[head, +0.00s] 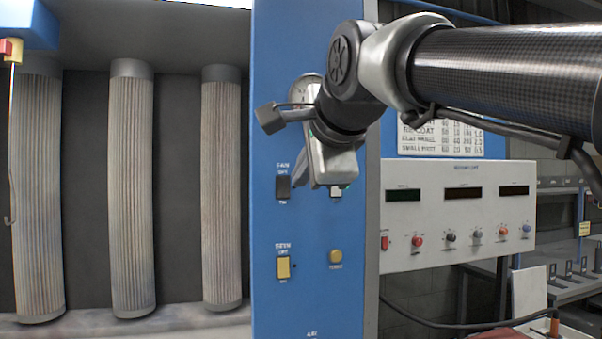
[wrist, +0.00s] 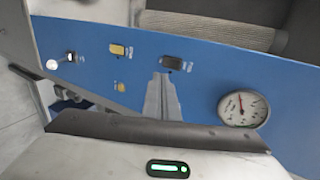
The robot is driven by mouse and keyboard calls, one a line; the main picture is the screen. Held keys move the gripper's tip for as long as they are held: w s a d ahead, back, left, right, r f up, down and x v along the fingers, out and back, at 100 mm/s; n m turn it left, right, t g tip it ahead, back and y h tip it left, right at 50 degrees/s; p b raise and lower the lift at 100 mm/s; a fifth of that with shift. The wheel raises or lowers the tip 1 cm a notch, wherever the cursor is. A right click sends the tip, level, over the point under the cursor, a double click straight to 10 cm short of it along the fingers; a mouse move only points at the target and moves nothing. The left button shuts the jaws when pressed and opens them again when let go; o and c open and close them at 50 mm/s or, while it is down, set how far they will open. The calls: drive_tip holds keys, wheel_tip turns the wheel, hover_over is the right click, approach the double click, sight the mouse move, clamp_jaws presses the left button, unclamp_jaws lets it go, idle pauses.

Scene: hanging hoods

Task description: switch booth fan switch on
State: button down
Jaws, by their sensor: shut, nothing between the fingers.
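The booth fan switch appears to be the black rocker (head: 283,187) on the blue panel, with small, blurred labels above and below it. It also shows in the wrist view (wrist: 171,63). Which way it is tipped is too small to tell. My gripper (head: 344,186) is shut and empty, to the right of the black rocker in the head view and partly over a pale control. In the wrist view the closed fingertips (wrist: 163,78) appear just below the rocker. I cannot tell whether they touch the panel.
Below the rocker are a yellow rocker (head: 283,267) and a round yellow button (head: 335,256). A round gauge (wrist: 243,108) sits on the panel near my gripper. A control box (head: 457,218) with knobs stands to the right. Tall pleated filters (head: 132,190) stand left.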

sight(284, 194)
drive_tip(key=x, duration=0.7)
drive_tip(key=r+x, duration=0.1)
drive_tip(key=x, duration=0.2)
drive_tip(key=shift+w+a+f+p, duration=0.15)
drive_tip(key=shift+w+p, duration=0.2)
drive_tip(key=shift+w, duration=0.25)
drive_tip(key=shift+w+f+b, duration=0.1)
drive_tip(key=shift+f+b, duration=0.25)
drive_tip(key=shift+b, duration=0.45)
drive_tip(key=shift+r+t+b, duration=0.25)
drive_tip(key=shift+t+b, duration=0.05)
drive_tip(key=shift+t, duration=0.1)
drive_tip(key=shift+r, duration=0.1)
